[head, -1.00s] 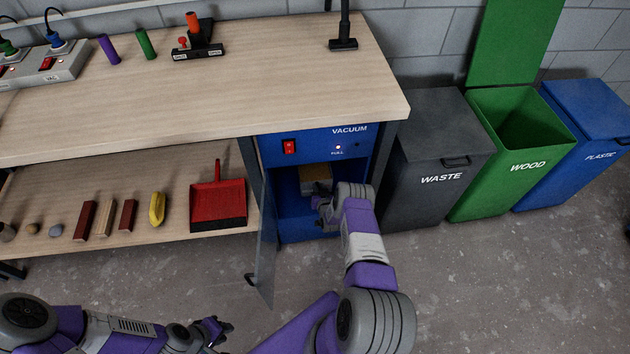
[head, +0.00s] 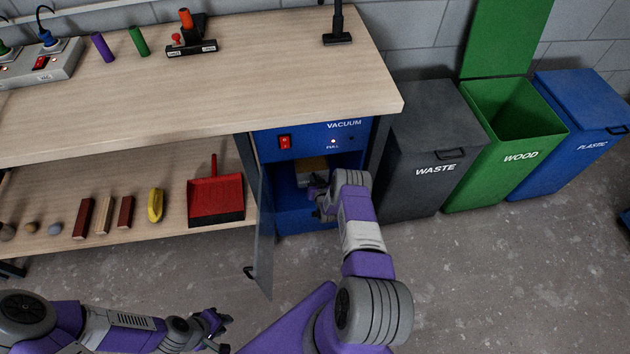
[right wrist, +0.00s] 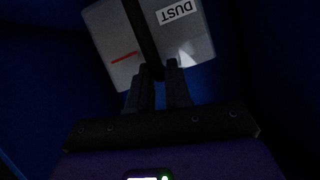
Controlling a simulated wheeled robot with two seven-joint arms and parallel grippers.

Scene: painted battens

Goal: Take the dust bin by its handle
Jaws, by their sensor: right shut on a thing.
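The dust bin (right wrist: 195,42) is a pale box with a DUST label, a red line and a dark handle bar (right wrist: 142,35) down its front. In the head view the bin (head: 310,166) sits inside the open blue vacuum cabinet (head: 280,215), partly hidden by my arm. My right gripper (right wrist: 159,70) reaches into the cabinet, its fingers shut on the handle; in the head view it (head: 320,195) is at the bin's front. My left gripper (head: 222,322) is low over the floor, away from the cabinet; its fingers are too small to judge.
The cabinet door (head: 264,240) stands open to the left of my right arm. A red dustpan (head: 215,197) lies on the lower shelf. The waste bin (head: 425,150), the open wood bin (head: 505,150) and the plastic bin (head: 575,125) stand to the right. The floor in front is clear.

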